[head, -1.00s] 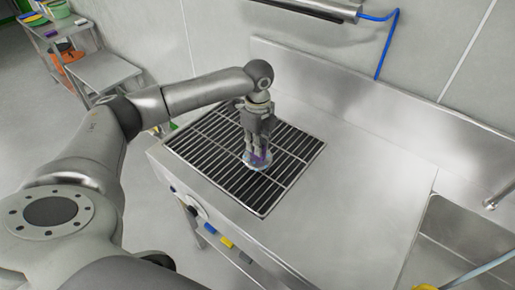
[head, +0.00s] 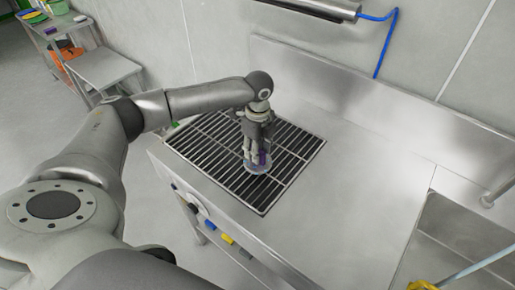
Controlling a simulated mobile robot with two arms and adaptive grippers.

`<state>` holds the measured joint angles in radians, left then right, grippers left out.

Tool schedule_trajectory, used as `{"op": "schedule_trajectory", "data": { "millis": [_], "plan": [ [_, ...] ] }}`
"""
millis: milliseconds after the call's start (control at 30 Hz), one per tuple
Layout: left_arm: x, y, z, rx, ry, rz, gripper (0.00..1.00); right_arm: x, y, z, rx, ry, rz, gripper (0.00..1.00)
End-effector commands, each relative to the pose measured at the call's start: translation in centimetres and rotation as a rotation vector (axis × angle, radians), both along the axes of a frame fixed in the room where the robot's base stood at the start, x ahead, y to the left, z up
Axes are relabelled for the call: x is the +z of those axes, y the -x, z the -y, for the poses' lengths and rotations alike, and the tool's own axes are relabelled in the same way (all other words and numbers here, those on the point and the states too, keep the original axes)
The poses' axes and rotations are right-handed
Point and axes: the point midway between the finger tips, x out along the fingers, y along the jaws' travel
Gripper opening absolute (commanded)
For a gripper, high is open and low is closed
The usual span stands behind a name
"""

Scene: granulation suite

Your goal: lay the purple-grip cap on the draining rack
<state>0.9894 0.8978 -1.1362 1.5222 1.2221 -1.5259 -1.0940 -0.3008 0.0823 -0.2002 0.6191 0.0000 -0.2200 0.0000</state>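The cap, a clear bluish disc (head: 257,169) with a purple grip (head: 263,158), lies on the dark bars of the draining rack (head: 210,150), right of the rack's middle. My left gripper (head: 257,156) points straight down over the cap, with its fingers around the purple grip. The fingers look spread, and the grip shows more plainly between them. Part of the cap is hidden behind the fingers. My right gripper is not in view.
The rack is set in a steel counter (head: 355,185) with clear room to its right. A sink basin (head: 455,235) is at the right. A steel wall stands behind. Coloured knobs or tags (head: 227,239) line the counter's front. A side table (head: 100,68) stands at upper left.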

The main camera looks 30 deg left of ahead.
Motion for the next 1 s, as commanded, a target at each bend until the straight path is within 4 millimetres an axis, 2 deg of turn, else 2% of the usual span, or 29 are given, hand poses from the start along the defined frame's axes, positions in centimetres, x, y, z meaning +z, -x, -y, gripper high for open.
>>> {"op": "schedule_trajectory", "data": {
  "millis": [167, 500, 700, 833, 1000],
  "plan": [
    [1.1, -0.1, 0.0, 0.0, 0.0, 0.003, 0.36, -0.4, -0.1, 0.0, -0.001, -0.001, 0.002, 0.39],
    [8.0, -0.2, 0.1, 0.0, 0.0, 0.005, 0.36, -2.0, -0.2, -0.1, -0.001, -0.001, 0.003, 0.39],
    [11.1, -0.2, 0.1, 0.001, 0.001, 0.002, 0.36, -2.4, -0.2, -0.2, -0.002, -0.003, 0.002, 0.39],
    [12.0, -0.1, 0.1, 0.001, 0.0, 0.001, 0.36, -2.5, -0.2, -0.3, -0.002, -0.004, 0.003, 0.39],
    [12.2, -0.1, 0.1, 0.0, 0.001, 0.0, 0.36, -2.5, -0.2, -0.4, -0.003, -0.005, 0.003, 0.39]
  ]
}}
